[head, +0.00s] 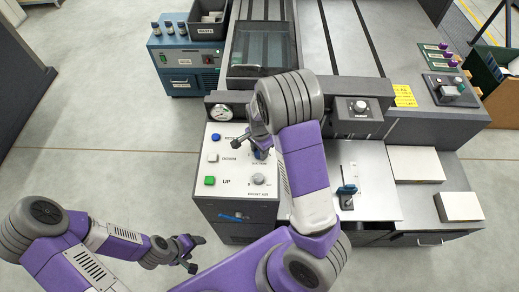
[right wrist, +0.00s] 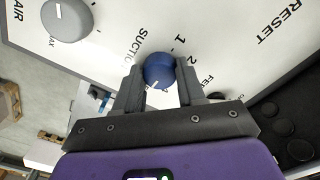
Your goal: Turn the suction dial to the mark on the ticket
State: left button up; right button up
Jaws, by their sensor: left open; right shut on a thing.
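The blue suction dial (right wrist: 159,69) sits on a white panel in the right wrist view, beside the printed numbers 1 and 2. A short white line shows on its lower part; its exact reading is unclear. My right gripper (right wrist: 160,88) is shut on the dial, one finger on each side. In the head view my right arm partly covers the dial (head: 261,153). A yellow card (head: 404,96) lies at the right of the machine; its print is too small to read, and I cannot tell whether it is the ticket. My left gripper (head: 193,255) is open and empty, left of the panel.
The panel has a blue button (head: 216,138), a white button (head: 213,158), a green button (head: 210,181) and a grey knob (head: 258,179). A gauge (head: 221,113) stands above them. Another dial (head: 359,106) is to the right. Floor at left is clear.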

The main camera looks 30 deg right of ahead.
aim_at(259, 152)
jog(key=o, duration=1.1)
jog(key=shift+c, duration=0.2)
notch_tip(259, 152, up, 8)
jog(key=shift+f+p, duration=0.2)
jog(key=shift+p, duration=0.55)
